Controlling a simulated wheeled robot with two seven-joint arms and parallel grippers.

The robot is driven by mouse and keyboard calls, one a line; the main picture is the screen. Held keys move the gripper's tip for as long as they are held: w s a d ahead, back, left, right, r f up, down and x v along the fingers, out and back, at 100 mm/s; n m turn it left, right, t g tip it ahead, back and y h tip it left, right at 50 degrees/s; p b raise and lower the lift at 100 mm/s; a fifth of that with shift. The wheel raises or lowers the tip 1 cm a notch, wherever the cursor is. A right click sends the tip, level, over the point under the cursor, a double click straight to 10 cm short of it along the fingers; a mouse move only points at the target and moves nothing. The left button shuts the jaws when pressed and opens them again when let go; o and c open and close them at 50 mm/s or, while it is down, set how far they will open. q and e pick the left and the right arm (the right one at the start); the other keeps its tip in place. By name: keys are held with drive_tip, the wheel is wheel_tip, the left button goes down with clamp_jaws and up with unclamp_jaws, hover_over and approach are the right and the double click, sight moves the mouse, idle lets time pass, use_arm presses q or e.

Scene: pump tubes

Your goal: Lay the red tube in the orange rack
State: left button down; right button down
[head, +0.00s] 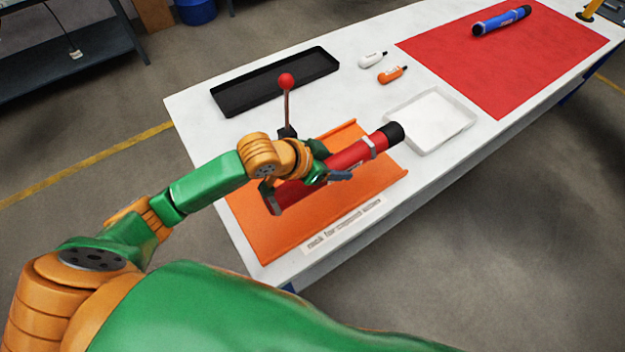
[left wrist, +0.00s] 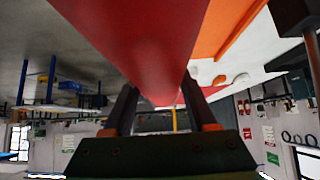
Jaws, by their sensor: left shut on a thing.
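The red tube (head: 345,158) has a black end cap at its upper right and a pale band near that end. It lies diagonally over the orange rack (head: 262,238), and its capped end reaches past the rack's right side. I cannot tell whether it touches the rack. My left gripper (head: 330,176) is shut on the tube near its middle, hiding part of it. In the left wrist view the red tube (left wrist: 150,45) sits between the two fingers (left wrist: 158,105), with orange rack (left wrist: 222,25) at the upper right. My right gripper is not in view.
A lever with a red ball (head: 286,82) stands behind the rack. A black tray (head: 235,103), a white tray (head: 408,143), a white bottle (head: 372,60) and an orange bottle (head: 391,75) are farther back. A blue tube (head: 502,20) lies on a red mat (head: 480,70).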

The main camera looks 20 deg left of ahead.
use_arm(q)
drive_tip(key=a+f, duration=0.1)
drive_tip(key=s+a+f, duration=0.1)
drive_tip(key=f, duration=0.1)
drive_tip(key=s+a+f, duration=0.1)
drive_tip(key=shift+s+a+f, duration=0.15)
drive_tip(key=shift+a+f, duration=0.1)
wheel_tip(320, 180, down, 3)
drive_tip(key=shift+r, duration=0.1)
drive_tip(key=shift+f, duration=0.35)
drive_tip(key=shift+c, duration=1)
unclamp_jaws()
drive_tip(key=shift+f, duration=0.1)
